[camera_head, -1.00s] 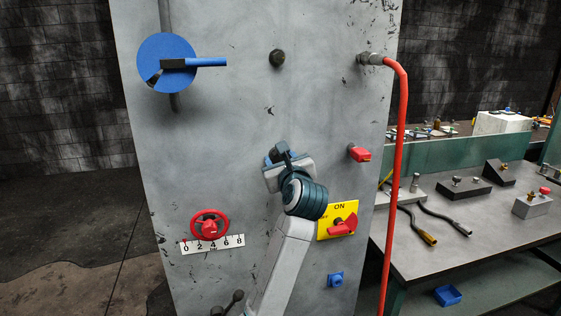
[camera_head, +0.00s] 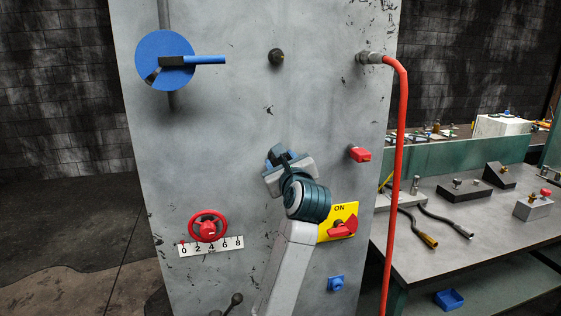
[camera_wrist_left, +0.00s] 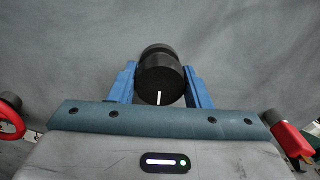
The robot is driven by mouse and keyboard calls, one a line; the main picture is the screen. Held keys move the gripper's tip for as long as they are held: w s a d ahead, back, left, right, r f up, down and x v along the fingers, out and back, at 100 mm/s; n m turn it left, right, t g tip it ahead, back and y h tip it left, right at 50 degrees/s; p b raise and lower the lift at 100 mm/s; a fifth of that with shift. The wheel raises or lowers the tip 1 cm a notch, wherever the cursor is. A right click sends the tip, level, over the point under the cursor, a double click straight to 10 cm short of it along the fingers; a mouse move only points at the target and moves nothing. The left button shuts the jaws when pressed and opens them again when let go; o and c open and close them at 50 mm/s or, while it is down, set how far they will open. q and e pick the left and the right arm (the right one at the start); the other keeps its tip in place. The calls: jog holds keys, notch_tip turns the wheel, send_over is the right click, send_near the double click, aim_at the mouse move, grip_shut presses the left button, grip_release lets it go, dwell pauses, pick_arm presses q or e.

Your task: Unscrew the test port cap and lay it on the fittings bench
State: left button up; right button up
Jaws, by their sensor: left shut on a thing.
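The test port cap (camera_wrist_left: 160,84) is a round black cap with a short white line on its face, seen in the left wrist view at top centre. The blue fingers of my left gripper (camera_wrist_left: 160,90) are on either side of it, and the gripper is shut on it. In the head view my left gripper (camera_head: 285,158) is against the middle of the grey panel, and its hand covers most of the cap. I cannot tell how far the cap is unscrewed. The fittings bench (camera_head: 415,255) is at the right. My right gripper is not in view.
The grey panel (camera_head: 225,120) carries a blue disc valve (camera_head: 165,62), a black knob (camera_head: 277,57), a red handwheel (camera_head: 207,226), a red handle (camera_head: 360,154) and a yellow switch plate (camera_head: 350,212). A red hose (camera_head: 401,150) hangs before the bench, which has several fittings and open patches.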

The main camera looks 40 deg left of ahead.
pick_arm(q)
jog(key=shift+s+d, duration=0.3)
jog(key=shift+d, duration=0.05)
jog(key=shift+v, duration=2.5)
jog(key=shift+a, duration=0.1)
jog(key=shift+x, duration=2.8)
jog(key=shift+w+a, duration=0.1)
jog(key=shift+w, duration=0.1)
jog(key=shift+f, duration=0.1)
